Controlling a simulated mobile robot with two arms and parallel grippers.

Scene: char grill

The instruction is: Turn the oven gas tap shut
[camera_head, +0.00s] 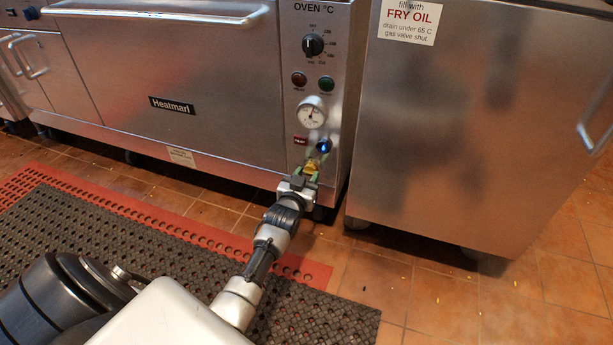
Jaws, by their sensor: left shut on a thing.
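The oven (190,80) with the Heatmarl badge stands at the back, its control panel on its right side. The yellow gas tap (311,166) is low on this panel, below a small round port glowing blue (324,146). My left gripper (309,168) is at the tap, shut on its yellow part. The fingers cover much of the tap, so I cannot tell the exact angle of its handle. My right gripper is not in view.
Above the tap are a dial gauge (311,112), a red button (299,79), a green button (326,84) and the black oven knob (313,45). A steel fryer cabinet (450,130) stands close on the right. A perforated mat (130,235) covers the tiles in front.

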